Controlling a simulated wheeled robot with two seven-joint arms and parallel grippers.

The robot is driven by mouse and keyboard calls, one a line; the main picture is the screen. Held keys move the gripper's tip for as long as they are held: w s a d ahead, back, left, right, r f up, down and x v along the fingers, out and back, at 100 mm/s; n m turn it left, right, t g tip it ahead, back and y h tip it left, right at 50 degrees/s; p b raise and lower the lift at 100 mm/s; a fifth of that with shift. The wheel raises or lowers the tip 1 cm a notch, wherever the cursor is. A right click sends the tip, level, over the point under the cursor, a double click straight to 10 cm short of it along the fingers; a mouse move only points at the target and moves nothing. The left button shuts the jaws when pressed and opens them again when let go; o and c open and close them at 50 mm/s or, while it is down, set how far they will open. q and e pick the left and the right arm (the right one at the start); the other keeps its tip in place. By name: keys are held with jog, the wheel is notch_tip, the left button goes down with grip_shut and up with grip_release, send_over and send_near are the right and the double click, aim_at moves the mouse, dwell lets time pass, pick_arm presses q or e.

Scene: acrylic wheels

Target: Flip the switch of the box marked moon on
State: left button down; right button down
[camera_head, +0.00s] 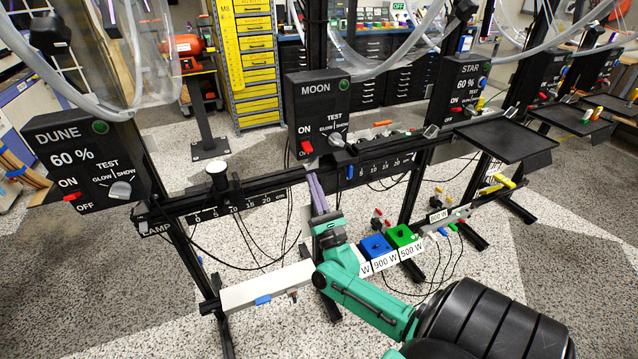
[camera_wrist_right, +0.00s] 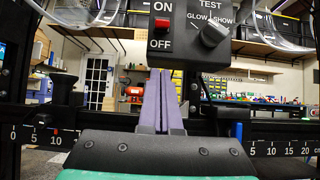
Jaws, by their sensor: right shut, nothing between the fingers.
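The black box marked MOON (camera_head: 318,95) stands on the rail in the middle of the head view. Its red switch (camera_head: 306,147) is at its lower left; the switch also shows between the ON and OFF labels in the right wrist view (camera_wrist_right: 162,23). I cannot tell which way the switch is set. My right gripper (camera_head: 311,176) has its purple fingers shut and empty, pointing up just below the box. In the right wrist view the fingertips (camera_wrist_right: 161,72) appear below the OFF label, apart from the switch. My left gripper is not in view.
A DUNE box (camera_head: 80,160) stands at the left and a STAR box (camera_head: 462,85) at the right. A grey knob (camera_head: 337,140) sits right of the moon switch. A scaled rail (camera_head: 250,203) runs below the box. Clear tubes hang above.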

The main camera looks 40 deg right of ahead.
aim_at(306, 158)
jog(key=w+r, duration=0.1)
jog(key=w+r+p, duration=0.1)
jog(key=r, duration=0.1)
jog(key=shift+w+d, duration=0.1)
jog(key=shift+d, duration=0.25)
jog(key=shift+s+a+r+p, duration=0.15)
jog(key=shift+s+r+p, duration=0.2)
jog(key=shift+r+p, duration=0.2)
jog(key=shift+s+a+r+p, duration=0.1)
jog(key=shift+s+r+p, duration=0.3)
jog(key=shift+r, duration=0.25)
jog(key=shift+w, duration=0.1)
